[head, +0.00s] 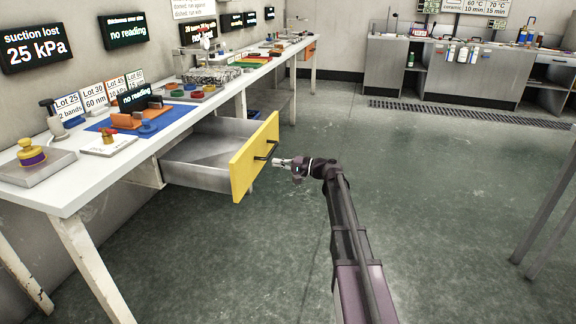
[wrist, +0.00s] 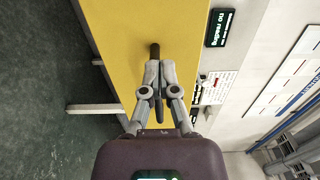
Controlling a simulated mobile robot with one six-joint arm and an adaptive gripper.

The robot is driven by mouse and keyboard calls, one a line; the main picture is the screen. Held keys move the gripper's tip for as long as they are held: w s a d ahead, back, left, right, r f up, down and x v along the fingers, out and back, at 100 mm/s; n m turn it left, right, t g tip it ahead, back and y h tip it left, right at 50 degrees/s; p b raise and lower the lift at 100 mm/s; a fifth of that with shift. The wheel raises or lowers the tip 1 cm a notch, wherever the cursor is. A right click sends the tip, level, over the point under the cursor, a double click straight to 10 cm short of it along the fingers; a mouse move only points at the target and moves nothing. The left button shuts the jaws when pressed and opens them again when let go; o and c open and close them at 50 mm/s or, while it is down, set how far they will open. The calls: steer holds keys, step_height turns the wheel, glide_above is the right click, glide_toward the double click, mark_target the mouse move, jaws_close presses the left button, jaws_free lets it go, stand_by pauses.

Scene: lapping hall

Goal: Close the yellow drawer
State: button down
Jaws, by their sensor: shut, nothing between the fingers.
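The yellow drawer (head: 243,165) stands pulled out from under the long white bench, with its grey metal box showing behind the yellow front. A dark bar handle (head: 266,151) is on the front. My gripper (head: 279,162) is shut and empty, close in front of the drawer face by the handle. In the wrist view the yellow front (wrist: 120,35) fills much of the picture, and the shut fingertips (wrist: 155,66) point at it over the dark handle (wrist: 155,50). I cannot tell whether the fingertips touch the handle or the front.
The white bench (head: 60,196) runs along the left wall, with a blue mat (head: 170,117), signs and small tools on top. Its legs (head: 85,262) stand at the front left. The green floor (head: 400,180) to the right is clear. Grey cabinets (head: 385,70) stand at the back.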

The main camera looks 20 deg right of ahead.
mark_target(252, 159)
steer(key=x, duration=0.7)
steer(key=shift+w+a, duration=0.1)
steer(key=shift+a, duration=0.05)
steer(key=shift+w, duration=0.15)
